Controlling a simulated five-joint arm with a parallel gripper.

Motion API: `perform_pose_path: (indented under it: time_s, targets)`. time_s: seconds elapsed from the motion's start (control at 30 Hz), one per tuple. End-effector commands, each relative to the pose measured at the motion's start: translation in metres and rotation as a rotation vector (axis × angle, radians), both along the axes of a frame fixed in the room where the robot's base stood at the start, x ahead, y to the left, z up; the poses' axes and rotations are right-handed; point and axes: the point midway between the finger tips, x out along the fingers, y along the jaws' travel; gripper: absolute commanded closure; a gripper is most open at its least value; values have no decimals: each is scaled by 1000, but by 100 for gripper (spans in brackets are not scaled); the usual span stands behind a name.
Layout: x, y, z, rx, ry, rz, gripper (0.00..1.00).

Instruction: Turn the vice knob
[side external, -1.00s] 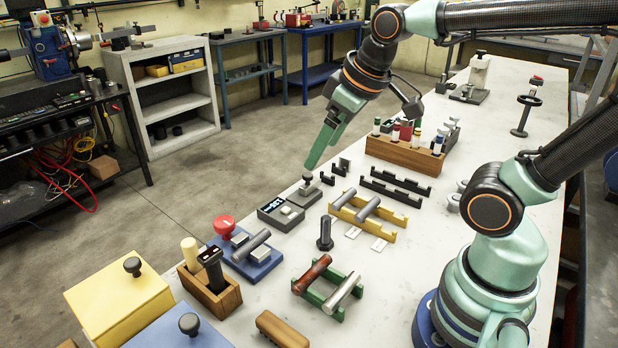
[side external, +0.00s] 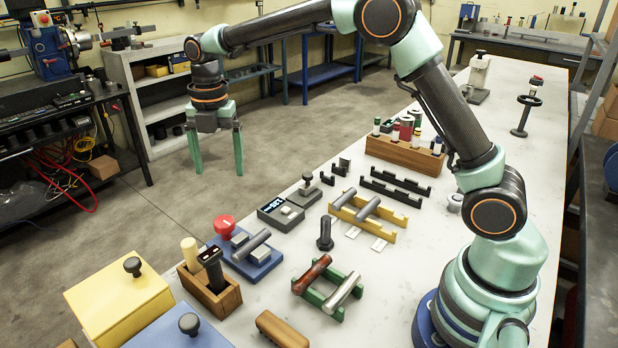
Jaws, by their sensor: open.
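The vice is a blue base (side external: 262,265) with grey jaws and a grey cylinder (side external: 251,243) lying between them, at the left part of the bench. Its red knob (side external: 223,227) sits at the back left end of the vice. My gripper (side external: 218,172) points down, with its two green fingers spread wide and nothing between them. In the picture it is above the red knob and apart from it. Its exact depth relative to the knob is hard to tell from this view.
A wooden holder (side external: 228,299) with upright tools stands just in front of the vice. A grey display box (side external: 272,216) and a small black-knobbed stand (side external: 307,190) sit to its right. Yellow (side external: 110,310) and blue (side external: 165,330) boxes with black knobs are at front left.

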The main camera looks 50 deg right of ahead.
Motion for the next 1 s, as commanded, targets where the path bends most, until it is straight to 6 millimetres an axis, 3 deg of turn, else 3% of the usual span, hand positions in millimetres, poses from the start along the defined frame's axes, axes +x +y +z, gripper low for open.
perform_pose_path:
  time_s: [0.13,0.37,0.8,1.0]
  targets:
    - [8,6,-16,-6,26,127,11]
    - [9,7,-33,-7,33,158,11]
    - [8,7,-112,-8,34,155,11]
    - [9,7,-133,-7,32,154,11]
